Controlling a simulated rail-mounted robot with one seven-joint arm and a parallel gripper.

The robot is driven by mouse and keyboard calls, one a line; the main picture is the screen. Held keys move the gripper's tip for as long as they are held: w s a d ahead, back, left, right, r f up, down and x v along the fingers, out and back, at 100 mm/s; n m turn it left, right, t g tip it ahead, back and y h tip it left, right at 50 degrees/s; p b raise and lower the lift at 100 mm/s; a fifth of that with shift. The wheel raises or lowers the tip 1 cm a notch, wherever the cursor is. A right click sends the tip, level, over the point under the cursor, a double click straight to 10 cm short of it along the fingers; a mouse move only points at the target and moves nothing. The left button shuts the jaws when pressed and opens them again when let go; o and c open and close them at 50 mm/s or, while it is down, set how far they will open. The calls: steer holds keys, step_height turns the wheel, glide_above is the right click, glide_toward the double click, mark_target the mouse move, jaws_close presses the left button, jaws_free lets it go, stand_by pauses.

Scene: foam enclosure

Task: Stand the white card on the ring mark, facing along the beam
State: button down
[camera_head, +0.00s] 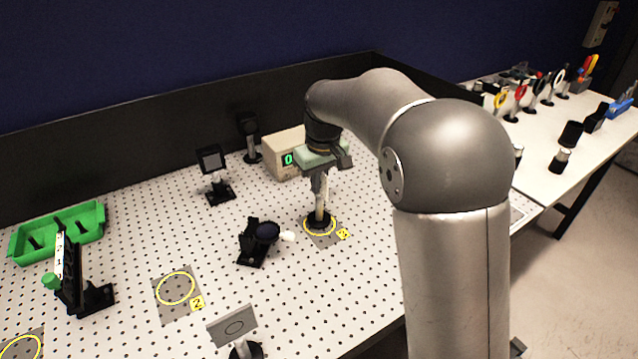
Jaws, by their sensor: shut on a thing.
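My gripper (319,186) is shut on a narrow pale upright piece (321,204) on a round black base (319,219). This seems to be the white card seen nearly edge-on, but its face does not show and my gripper hides its upper part. The base appears inside a yellow ring mark (333,230) with a yellow tag (343,234) beside it. The piece looks about upright. I cannot tell whether the base touches the board. A second yellow ring mark (162,302) lies bare at the left with its own tag (197,303). No beam is visible.
A dark lens-like mount (253,245) stands close left of the held piece. Behind are a square-framed mount (212,160) and a display box (281,160). A green tray (60,230) is far left.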

steer(key=shift+f, duration=0.35)
steer(key=shift+f, duration=0.2)
steer(key=c, duration=1.6)
jaws_free()
steer(key=shift+r, duration=0.1)
steer(key=r, duration=0.4)
steer(key=s+r, duration=0.1)
steer(key=r, duration=0.7)
steer(key=shift+s+d, duration=0.15)
steer(key=shift+d, duration=0.25)
steer(key=s+d+f+m, duration=0.2)
steer(key=s+d+f, duration=0.3)
steer(key=s, duration=0.5)
steer(key=s+d+f+m, duration=0.2)
steer(key=s+d+f, duration=0.3)
steer(key=s, duration=0.5)
steer(key=s+d+f+m, duration=0.2)
steer(key=s+d+f, duration=0.3)
steer(key=s, duration=0.5)
steer(key=shift+f+g+h, duration=0.15)
steer(key=shift+g+h, duration=0.25)
